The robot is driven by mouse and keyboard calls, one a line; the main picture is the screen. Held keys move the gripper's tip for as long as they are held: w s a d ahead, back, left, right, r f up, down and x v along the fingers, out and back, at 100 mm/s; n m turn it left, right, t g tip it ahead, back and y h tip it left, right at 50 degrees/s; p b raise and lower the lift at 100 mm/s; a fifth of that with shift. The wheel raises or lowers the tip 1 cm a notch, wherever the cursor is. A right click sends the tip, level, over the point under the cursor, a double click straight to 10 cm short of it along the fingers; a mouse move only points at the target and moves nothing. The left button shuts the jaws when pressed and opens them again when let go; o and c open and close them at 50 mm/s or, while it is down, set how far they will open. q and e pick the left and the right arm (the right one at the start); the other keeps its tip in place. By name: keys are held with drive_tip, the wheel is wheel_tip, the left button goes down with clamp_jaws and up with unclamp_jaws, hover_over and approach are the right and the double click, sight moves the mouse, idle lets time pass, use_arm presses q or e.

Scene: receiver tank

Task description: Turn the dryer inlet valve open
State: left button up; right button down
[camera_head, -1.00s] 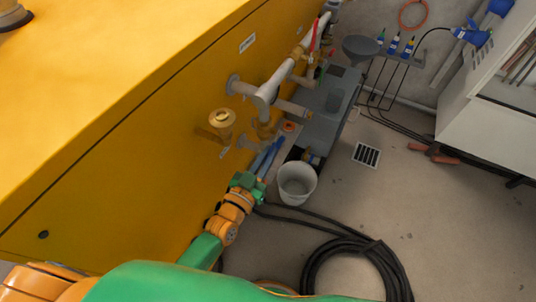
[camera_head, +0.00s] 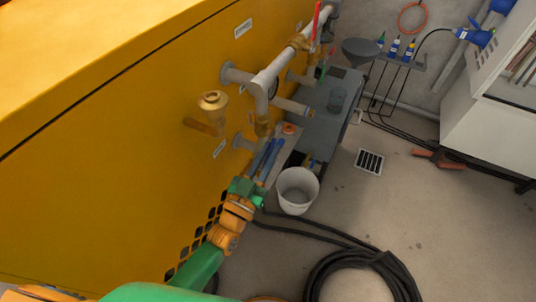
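A grey-white pipe (camera_head: 272,75) runs along the side of the yellow machine. A valve with a red lever (camera_head: 316,20) stands on its far part, with a brass body (camera_head: 300,42). A brass fitting (camera_head: 263,126) sits on the pipe's lower, near end. The labels are too small to read, so I cannot tell which one is the dryer inlet valve. My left gripper (camera_head: 274,143) has two long blue fingers with a narrow gap between them. It looks open and empty, just below the brass fitting, apart from the red lever. My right gripper is not in view.
The yellow machine (camera_head: 110,170) fills the left. A brass cup-shaped fitting (camera_head: 212,100) sticks out of its side. A white bucket (camera_head: 297,190), a grey box (camera_head: 320,125) and a coiled black hose (camera_head: 365,265) stand on the floor. The floor to the right is mostly clear.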

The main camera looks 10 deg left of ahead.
use_arm(q)
drive_tip(key=shift+o, duration=1.1)
drive_tip(key=v, duration=0.7)
drive_tip(key=shift+c, duration=0.2)
